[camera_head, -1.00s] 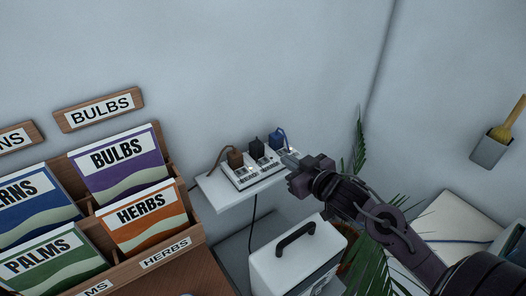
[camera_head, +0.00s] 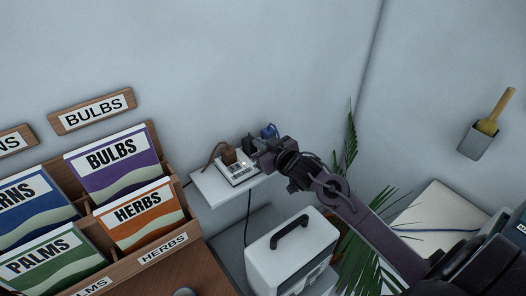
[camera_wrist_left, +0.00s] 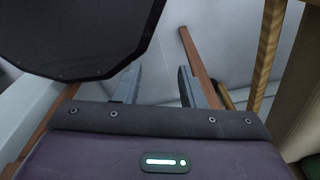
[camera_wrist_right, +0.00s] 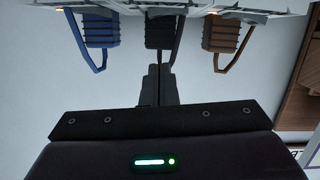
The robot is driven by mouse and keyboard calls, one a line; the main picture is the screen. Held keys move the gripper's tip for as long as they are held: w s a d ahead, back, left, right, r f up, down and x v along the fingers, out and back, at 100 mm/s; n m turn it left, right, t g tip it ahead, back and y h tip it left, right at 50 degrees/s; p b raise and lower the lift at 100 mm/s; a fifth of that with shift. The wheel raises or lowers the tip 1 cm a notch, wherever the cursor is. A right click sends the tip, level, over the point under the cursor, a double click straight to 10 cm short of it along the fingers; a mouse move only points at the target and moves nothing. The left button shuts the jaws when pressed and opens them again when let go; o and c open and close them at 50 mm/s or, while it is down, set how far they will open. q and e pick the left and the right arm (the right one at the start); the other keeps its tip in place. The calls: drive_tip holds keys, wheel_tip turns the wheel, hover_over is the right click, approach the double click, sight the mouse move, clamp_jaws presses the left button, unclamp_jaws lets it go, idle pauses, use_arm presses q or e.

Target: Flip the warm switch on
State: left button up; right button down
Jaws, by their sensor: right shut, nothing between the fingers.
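A white power strip (camera_head: 240,172) lies on a small white wall shelf (camera_head: 216,194), with a brown plug (camera_head: 229,155), a black plug (camera_head: 248,145) and a blue plug (camera_head: 269,132) in it. My right gripper (camera_head: 262,160) is shut and empty, in front of the strip and covering its right part. In the right wrist view its closed fingers (camera_wrist_right: 157,82) point at the black plug (camera_wrist_right: 160,32), between the blue plug (camera_wrist_right: 101,31) and the brown plug (camera_wrist_right: 222,35). Switch labels are too small to read. My left gripper (camera_wrist_left: 158,88) shows only in its wrist view, fingers apart, nothing between them.
A white case with a black handle (camera_head: 290,240) stands below the shelf. A palm (camera_head: 365,250) is partly behind my right arm. A wooden seed-packet rack (camera_head: 190,226) stands at left. A brush holder (camera_head: 477,142) hangs on the right wall.

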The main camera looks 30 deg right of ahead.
drive_tip(key=f, duration=0.2)
drive_tip(key=shift+d+f, duration=0.2)
drive_tip(key=shift+f, duration=0.15)
drive_tip(key=shift+s+f+p, duration=0.1)
drive_tip(key=shift+f+p, duration=0.2)
drive_tip(key=shift+f, duration=0.35)
